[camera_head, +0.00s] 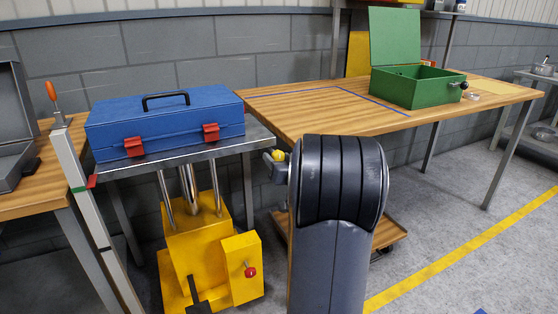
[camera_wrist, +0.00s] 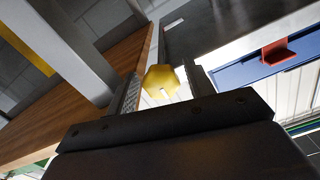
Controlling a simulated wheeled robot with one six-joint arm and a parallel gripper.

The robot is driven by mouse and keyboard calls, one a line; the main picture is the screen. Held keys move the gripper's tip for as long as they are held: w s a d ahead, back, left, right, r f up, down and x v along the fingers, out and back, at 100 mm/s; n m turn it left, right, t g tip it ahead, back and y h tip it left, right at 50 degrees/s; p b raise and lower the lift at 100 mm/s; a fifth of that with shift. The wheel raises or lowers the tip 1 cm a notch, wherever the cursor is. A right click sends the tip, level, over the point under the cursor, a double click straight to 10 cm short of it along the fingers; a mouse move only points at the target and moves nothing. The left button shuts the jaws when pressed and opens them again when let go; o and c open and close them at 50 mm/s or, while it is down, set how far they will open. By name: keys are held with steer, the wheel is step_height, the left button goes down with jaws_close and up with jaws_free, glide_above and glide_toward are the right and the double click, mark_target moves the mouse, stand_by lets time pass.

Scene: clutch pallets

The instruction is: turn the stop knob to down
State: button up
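A yellow faceted knob (camera_head: 279,155) shows beside the right end of the steel lift table, partly hidden by my gripper (camera_head: 274,167). In the wrist view the knob (camera_wrist: 161,80) sits between the two fingers of my gripper (camera_wrist: 160,85), near their tips. The fingers stand apart on either side of it, with what look like narrow gaps; contact is unclear. A pale notch shows on the knob's lower edge. My gripper looks open around the knob. I cannot tell for sure that this is the stop knob.
A blue toolbox (camera_head: 165,125) lies on the lift table, above a yellow base (camera_head: 195,255) with a red knob (camera_head: 250,271). A wooden workbench (camera_head: 320,110) carries an open green box (camera_head: 415,88). A post with an orange handle (camera_head: 52,92) stands left.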

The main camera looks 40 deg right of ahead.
steer(key=c, duration=0.8)
steer(key=shift+n, duration=0.4)
steer(key=n+b, duration=0.1)
steer(key=n, duration=0.1)
steer(key=shift+f+n+b, duration=0.15)
steer(key=shift+n+b, duration=0.2)
steer(key=shift+n, duration=0.05)
steer(key=n+b, duration=0.2)
steer(key=n, duration=0.3)
steer(key=shift+d+n, duration=0.15)
steer(key=shift+n, duration=0.15)
steer(key=n+b, duration=0.2)
steer(key=n, duration=0.2)
steer(key=shift+b, duration=0.4)
steer(key=shift+r+n+b, duration=0.15)
steer(key=shift+n+b, duration=0.35)
steer(key=shift+n, duration=0.6)
steer(key=shift+r+n+b, duration=0.1)
steer(key=shift+n+b, duration=0.4)
steer(key=shift+n, duration=0.9)
